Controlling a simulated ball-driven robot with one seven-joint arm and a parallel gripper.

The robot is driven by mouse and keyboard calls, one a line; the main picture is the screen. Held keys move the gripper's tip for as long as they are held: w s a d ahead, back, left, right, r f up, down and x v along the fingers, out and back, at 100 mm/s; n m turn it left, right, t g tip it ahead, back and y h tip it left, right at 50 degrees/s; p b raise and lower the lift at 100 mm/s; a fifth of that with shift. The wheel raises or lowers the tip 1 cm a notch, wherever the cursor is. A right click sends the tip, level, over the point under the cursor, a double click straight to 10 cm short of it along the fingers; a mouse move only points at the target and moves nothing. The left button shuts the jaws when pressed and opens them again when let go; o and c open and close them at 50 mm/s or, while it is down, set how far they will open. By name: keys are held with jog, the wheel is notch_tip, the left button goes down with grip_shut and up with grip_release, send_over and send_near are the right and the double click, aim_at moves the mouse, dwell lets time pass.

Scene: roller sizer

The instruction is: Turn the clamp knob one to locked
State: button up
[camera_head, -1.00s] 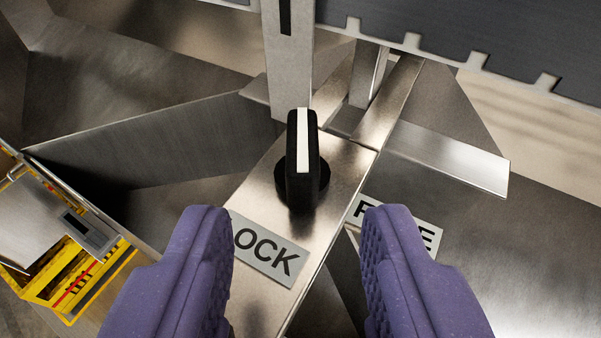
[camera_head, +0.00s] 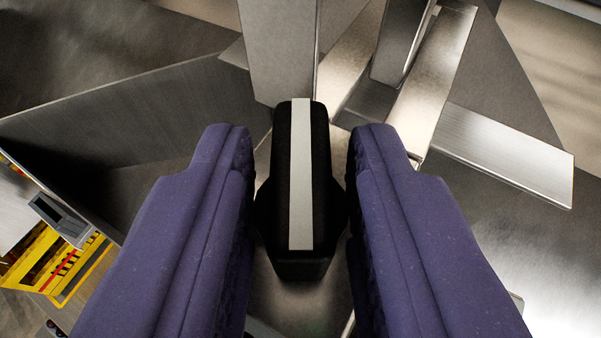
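The clamp knob (camera_head: 300,190) is a black knob with a pale stripe along its top. It stands on a metal plate in the middle of the view, its stripe running up and down the picture. My gripper (camera_head: 300,150) has two purple ridged fingers, one on each side of the knob. The fingers are open, with a narrow gap visible on either side of the knob's upper part. The LOCK and FREE labels are hidden behind the fingers, apart from a possible pale edge at lower right.
A metal upright (camera_head: 278,50) stands just behind the knob. Metal bars (camera_head: 430,80) and a flat plate (camera_head: 505,155) lie to the right. A slanted metal panel (camera_head: 120,120) is on the left, with a yellow item (camera_head: 50,260) at lower left.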

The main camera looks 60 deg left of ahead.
grip_shut()
jog(key=shift+s+a+f+m+t+b, duration=0.15)
jog(key=shift+m+t+b, duration=0.25)
jog(key=shift+b, duration=0.5)
jog(key=shift+m+t+h+b, duration=0.3)
jog(key=shift+h, duration=0.1)
jog(key=shift+o, duration=1.7)
grip_release()
jog(key=p+v, duration=0.1)
jog(key=v, duration=0.1)
jog(key=p+v, duration=0.1)
jog(key=v, duration=0.1)
jog(key=p+v, duration=0.1)
jog(key=v, duration=0.2)
jog(key=shift+r, duration=0.3)
jog(key=shift+s+d, duration=0.15)
jog(key=shift+d, duration=0.25)
